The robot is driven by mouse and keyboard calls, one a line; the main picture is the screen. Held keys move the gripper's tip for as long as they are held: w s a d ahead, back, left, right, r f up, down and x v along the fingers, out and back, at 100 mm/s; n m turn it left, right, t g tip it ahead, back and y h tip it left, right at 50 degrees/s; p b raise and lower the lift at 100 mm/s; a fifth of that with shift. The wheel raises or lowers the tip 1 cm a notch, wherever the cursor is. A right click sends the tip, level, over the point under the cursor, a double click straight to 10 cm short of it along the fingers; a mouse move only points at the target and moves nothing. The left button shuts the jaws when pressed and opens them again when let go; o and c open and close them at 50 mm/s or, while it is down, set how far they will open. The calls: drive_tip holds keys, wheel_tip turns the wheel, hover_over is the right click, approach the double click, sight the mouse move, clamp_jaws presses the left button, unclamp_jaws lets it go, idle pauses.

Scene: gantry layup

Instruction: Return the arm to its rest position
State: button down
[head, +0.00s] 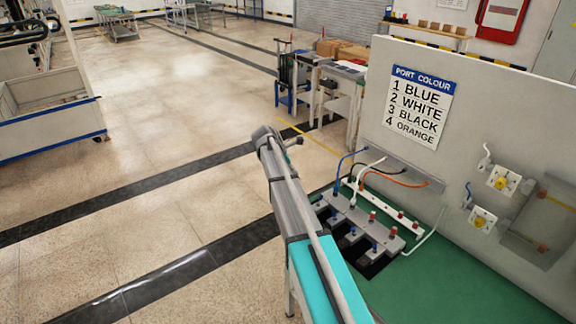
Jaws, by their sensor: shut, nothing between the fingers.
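Part of what looks like my arm, a long grey and teal link, runs up from the bottom of the head view to a rounded grey joint near the middle. I cannot make out my gripper or its fingers anywhere in this view. The link passes along the left edge of the green bench top (420,290). No held object can be seen.
Right of the link, a grey connector block (350,222) and blue, white, black and orange cables sit before an upright grey panel (360,118) with a port colour sign (418,106). A cart (50,118) stands left. Open floor (150,165) lies between.

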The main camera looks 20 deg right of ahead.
drive_tip(key=s+a+f+m+y, duration=0.1)
drive_tip(key=s+a+m, duration=0.4)
drive_tip(key=s, duration=0.5)
drive_tip(key=s+a+f+m+t+y, duration=0.1)
drive_tip(key=s+a+m+y, duration=0.2)
drive_tip(key=s+a+m, duration=0.3)
drive_tip(key=s+a+f+m+y, duration=0.2)
drive_tip(key=s+a+m, duration=0.3)
drive_tip(key=s, duration=0.9)
drive_tip(key=shift+s+a+m+t+y+b, duration=0.3)
drive_tip(key=shift+a+m+t+y, duration=0.1)
drive_tip(key=shift+a, duration=0.15)
